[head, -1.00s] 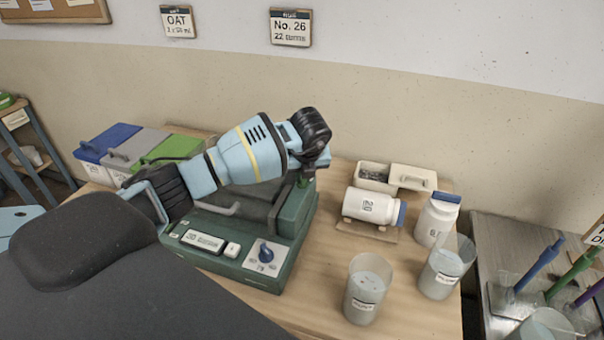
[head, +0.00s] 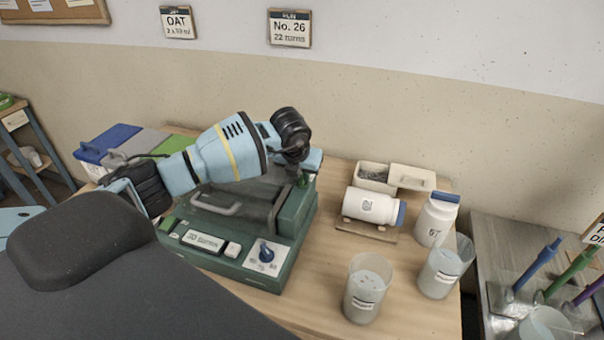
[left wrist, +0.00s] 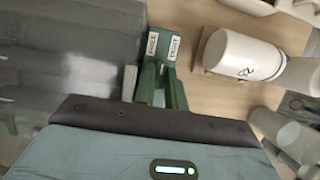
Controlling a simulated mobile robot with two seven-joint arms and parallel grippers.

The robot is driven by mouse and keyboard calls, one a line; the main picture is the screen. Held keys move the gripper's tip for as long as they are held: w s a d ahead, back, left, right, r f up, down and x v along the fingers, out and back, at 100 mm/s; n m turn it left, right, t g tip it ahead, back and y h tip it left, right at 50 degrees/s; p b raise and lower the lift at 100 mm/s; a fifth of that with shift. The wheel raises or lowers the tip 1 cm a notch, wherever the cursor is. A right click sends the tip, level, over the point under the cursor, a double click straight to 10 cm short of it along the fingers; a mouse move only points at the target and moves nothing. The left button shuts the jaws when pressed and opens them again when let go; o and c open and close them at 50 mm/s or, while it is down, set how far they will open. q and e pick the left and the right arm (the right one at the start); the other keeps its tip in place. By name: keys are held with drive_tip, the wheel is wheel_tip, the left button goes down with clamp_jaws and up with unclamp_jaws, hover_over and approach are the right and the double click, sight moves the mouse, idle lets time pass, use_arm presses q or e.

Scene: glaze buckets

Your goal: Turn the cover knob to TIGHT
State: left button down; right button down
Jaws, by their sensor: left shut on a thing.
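The green machine (head: 212,264) stands on the wooden table in the head view, with a dark cover (head: 250,212) and a grey handle (head: 218,206) on top. My left gripper (head: 303,181) points down at the cover's right rear corner. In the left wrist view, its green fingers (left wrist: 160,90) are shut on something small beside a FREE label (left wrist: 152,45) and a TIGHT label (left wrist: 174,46). This fits the cover knob, which the fingers and wrist mostly hide, so its pointing direction cannot be read. My right gripper is out of view.
A blue dial (head: 266,252) is on the machine's front panel. To the right are a lying white jar (head: 370,205), an upright jar (head: 436,220) and two clear cups (head: 368,290) (head: 441,274). Lidded bins (head: 105,142) stand at the left rear.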

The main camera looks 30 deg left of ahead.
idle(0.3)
use_arm(q)
drive_tip(key=c, duration=1.4)
unclamp_jaws()
drive_tip(key=shift+c, duration=0.2)
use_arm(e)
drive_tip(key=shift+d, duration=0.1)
use_arm(q)
drive_tip(key=shift+a, duration=0.15)
drive_tip(key=shift+r, duration=0.15)
